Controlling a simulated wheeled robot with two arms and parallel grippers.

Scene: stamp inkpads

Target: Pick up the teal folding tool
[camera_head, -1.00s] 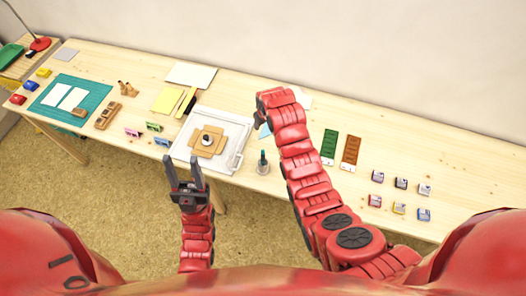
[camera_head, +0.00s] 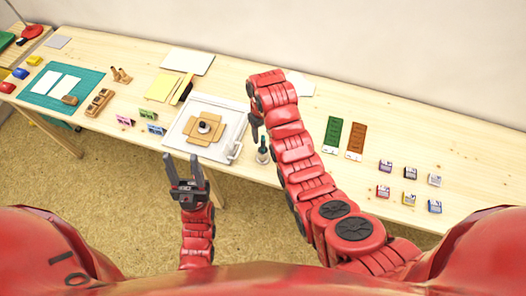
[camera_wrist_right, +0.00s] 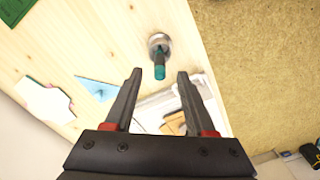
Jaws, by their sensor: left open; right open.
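The teal folding tool (camera_head: 262,144) appears to stand upright in a small round metal holder (camera_head: 262,157) near the table's front edge, right of the white tray. In the right wrist view the teal tool (camera_wrist_right: 159,72) points toward the camera from the metal holder (camera_wrist_right: 158,42). My right gripper (camera_wrist_right: 160,75) is open, and the tool appears between its fingertips in that view; I cannot tell the depth, and no contact shows. My left gripper (camera_head: 183,160) is open and empty in front of the table edge.
The white tray (camera_head: 243,127) with a brown cardboard piece (camera_head: 190,137) lies left of the holder. A green strip (camera_head: 332,133) and a brown strip (camera_head: 356,139) lie to the right, beyond my right arm. Several small inkpads (camera_head: 410,200) stand further right. A light-blue triangle (camera_wrist_right: 97,89) lies near the holder.

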